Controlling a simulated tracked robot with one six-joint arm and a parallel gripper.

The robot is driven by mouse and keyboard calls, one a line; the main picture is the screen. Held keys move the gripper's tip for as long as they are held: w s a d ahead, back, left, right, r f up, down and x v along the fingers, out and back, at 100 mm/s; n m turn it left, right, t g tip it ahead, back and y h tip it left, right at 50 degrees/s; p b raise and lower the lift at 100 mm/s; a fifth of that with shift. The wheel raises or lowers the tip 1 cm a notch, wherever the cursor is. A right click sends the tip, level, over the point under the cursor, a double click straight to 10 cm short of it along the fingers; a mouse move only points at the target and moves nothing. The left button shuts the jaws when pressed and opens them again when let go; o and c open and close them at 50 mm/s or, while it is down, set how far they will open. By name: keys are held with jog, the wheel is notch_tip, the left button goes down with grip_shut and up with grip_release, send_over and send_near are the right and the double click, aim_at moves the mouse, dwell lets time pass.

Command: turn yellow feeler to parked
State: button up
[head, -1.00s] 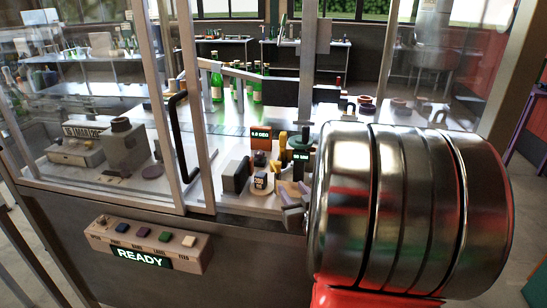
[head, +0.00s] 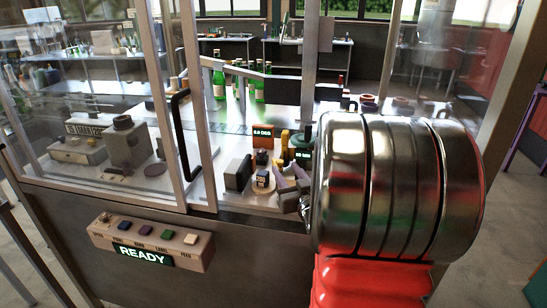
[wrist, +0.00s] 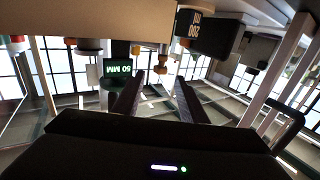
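The 50 MM unit (wrist: 118,68) appears upside down beyond the left finger. The feeler's lower part is partly hidden and its angle is hard to read.
A glass door with a black handle (head: 180,135) is further left. The button panel (head: 150,240) reads READY. Green bottles (head: 240,82) stand behind.

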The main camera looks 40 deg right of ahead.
jog(key=x, duration=1)
jog(key=shift+c, duration=0.4)
